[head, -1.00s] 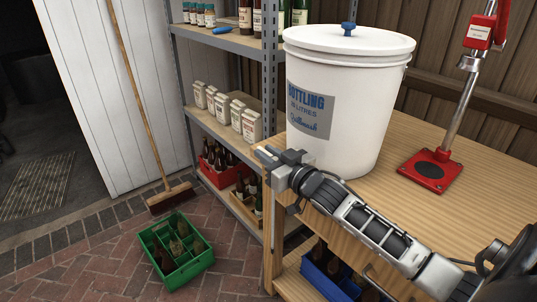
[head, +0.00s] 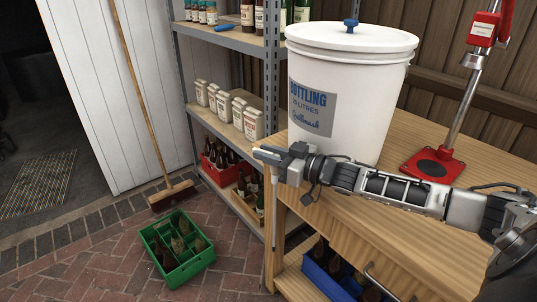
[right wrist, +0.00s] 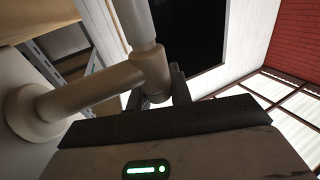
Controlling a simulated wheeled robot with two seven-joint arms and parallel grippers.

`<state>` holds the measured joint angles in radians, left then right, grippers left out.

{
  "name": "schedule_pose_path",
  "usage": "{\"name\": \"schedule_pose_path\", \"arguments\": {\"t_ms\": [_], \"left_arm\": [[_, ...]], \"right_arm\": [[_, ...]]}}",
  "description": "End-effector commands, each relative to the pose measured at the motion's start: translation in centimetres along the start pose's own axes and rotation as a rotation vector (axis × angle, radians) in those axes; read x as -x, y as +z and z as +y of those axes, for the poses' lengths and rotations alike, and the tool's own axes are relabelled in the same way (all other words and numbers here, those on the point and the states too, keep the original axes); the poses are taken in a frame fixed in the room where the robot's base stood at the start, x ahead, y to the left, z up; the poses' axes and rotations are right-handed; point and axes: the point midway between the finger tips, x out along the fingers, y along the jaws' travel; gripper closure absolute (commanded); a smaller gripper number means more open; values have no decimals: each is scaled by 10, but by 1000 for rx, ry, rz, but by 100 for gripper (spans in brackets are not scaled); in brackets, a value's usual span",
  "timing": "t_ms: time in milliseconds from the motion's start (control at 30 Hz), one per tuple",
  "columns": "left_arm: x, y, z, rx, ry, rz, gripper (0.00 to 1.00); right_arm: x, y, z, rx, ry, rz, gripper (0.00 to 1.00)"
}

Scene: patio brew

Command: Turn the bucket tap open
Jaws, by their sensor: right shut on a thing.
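The white bottling bucket (head: 345,95) stands upright on the wooden bench with its lid on. Its cream tap (head: 266,153) juts past the bench's left end, largely covered by my right gripper (head: 279,160) in the head view. In the right wrist view the tap (right wrist: 85,92) runs out from the bucket wall (right wrist: 20,150) to a joint with a pipe. My right gripper (right wrist: 165,88) is shut at that joint, with its fingers around the tap's outer end. Whether the tap is open cannot be told. My left gripper is in neither view.
A red capper (head: 432,165) stands right of the bucket on the bench (head: 400,230). Metal shelves (head: 215,125) with bottles and cartons are behind, left. A green crate (head: 178,250) lies on the brick floor; a blue crate (head: 325,275) sits under the bench. A broom leans left.

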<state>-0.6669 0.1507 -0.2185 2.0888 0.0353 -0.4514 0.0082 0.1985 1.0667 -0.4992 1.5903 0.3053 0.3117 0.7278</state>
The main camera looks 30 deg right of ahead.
Motion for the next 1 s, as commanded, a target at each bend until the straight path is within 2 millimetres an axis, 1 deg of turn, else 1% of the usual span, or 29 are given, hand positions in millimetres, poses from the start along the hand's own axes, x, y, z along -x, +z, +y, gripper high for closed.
{"name": "schedule_pose_path", "arguments": {"t_ms": [200,233,267,533,633,767,833,1000], "left_arm": [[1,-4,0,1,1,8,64],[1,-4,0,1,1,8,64],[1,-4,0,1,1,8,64],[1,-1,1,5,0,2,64],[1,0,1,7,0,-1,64],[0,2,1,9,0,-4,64],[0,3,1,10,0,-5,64],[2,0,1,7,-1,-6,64]], "right_arm": [[0,-1,-1,-1,-1,2,100],[0,-1,-1,-1,-1,2,71],[0,-1,-1,-1,-1,2,67],[0,-1,0,0,1,0,67],[0,-5,0,1,1,1,67],[0,-22,0,5,0,2,67],[-1,-34,-1,4,-2,4,67],[12,-59,-22,-2,-3,-1,67]]}}
